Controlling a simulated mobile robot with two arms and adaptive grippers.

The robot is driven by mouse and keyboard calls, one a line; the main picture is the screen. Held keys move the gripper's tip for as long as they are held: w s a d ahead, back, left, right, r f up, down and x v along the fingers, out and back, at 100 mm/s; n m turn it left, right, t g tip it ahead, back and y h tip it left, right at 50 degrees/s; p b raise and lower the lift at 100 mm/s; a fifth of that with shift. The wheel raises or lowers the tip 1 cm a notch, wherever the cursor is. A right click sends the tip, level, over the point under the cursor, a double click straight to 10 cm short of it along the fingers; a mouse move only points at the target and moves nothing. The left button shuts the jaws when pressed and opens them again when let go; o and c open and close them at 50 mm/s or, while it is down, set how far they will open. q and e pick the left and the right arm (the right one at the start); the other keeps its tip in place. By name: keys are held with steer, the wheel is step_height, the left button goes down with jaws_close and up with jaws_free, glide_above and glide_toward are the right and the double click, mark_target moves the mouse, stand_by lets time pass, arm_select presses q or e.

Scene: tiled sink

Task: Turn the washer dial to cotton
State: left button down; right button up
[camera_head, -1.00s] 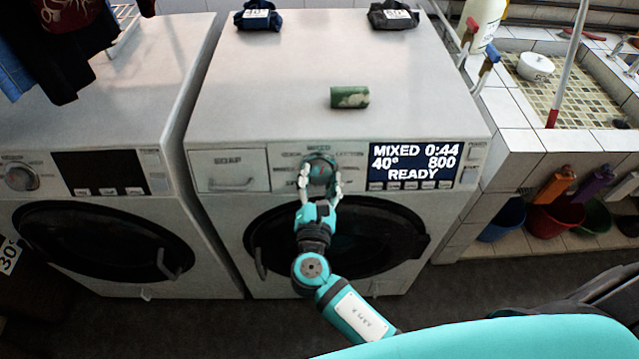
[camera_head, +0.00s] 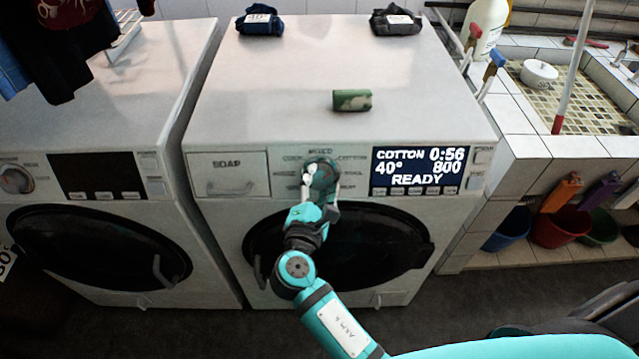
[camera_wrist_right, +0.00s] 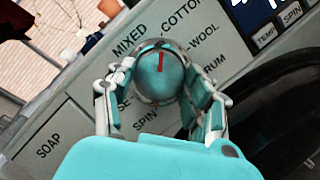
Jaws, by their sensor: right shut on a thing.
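The washer (camera_head: 340,60) has a round teal-grey dial (camera_head: 322,167) on its front panel. The display (camera_head: 418,168) reads COTTON 0:56, 40°, 800, READY. My right gripper (camera_head: 320,180) is shut on the dial from the front, one finger on each side, and the hand is rolled. In the right wrist view the dial (camera_wrist_right: 158,82) sits between the fingers, its red mark pointing up between the MIXED and COTTON labels, nearer COTTON's side. The fingers hide some lower labels. My left gripper is not in view.
A soap drawer (camera_head: 228,174) is left of the dial, and the round door (camera_head: 390,235) is below. A green patterned block (camera_head: 352,100) and two folded cloths lie on top. Another washer (camera_head: 100,150) stands at left, a tiled sink (camera_head: 520,150) at right.

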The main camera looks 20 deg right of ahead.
steer(key=o, duration=1.2)
steer(key=shift+c, duration=0.2)
steer(key=v, duration=0.7)
steer(key=shift+s+a, duration=0.15)
steer(key=shift+s, duration=0.05)
